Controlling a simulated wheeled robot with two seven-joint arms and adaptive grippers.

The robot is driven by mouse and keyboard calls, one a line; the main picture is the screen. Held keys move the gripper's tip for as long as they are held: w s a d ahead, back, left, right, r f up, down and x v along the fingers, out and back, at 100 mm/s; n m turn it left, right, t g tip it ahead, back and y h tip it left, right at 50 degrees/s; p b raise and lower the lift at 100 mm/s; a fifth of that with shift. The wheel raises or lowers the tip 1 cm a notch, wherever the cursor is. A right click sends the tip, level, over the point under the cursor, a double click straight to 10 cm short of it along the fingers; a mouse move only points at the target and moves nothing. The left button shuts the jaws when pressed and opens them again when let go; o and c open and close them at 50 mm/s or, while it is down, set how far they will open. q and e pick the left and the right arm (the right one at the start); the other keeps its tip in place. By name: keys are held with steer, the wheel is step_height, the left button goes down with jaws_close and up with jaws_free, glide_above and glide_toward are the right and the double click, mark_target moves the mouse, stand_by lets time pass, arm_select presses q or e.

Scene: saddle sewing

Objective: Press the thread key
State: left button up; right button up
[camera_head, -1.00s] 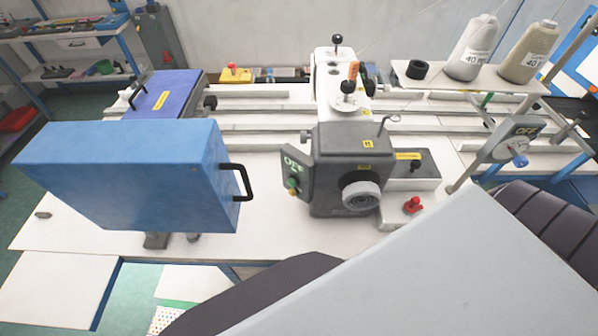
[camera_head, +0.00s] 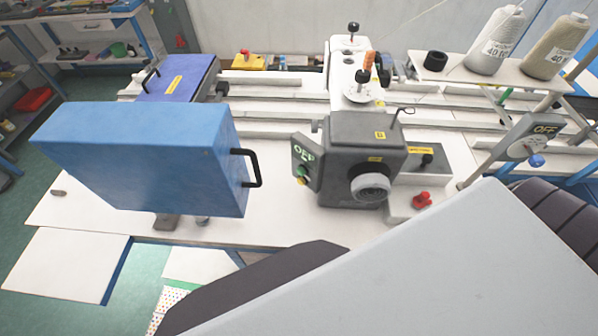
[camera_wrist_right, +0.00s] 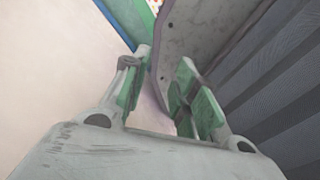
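The grey sewing machine unit (camera_head: 350,150) stands on the white table, with a round handwheel (camera_head: 371,187) facing me. A panel marked OFF (camera_head: 306,165) with a green and a yellow button is on its left side. A red knob (camera_head: 422,200) sits on a pale block at its right. I cannot tell which of these is the thread key. My right gripper (camera_wrist_right: 163,72) shows only in the right wrist view; its two green-padded fingers are apart, with no object held. A grey plate edge shows beyond the gap. My left gripper is not in view.
A large blue box (camera_head: 140,155) with a black handle takes up the left of the table. Thread cones (camera_head: 495,45) stand on a shelf at back right. A second OFF switch (camera_head: 528,140) is on a pole at right. The table's front strip (camera_head: 270,225) is clear.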

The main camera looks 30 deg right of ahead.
jaws_close()
steer(key=shift+d, duration=0.1)
stand_by(1.0)
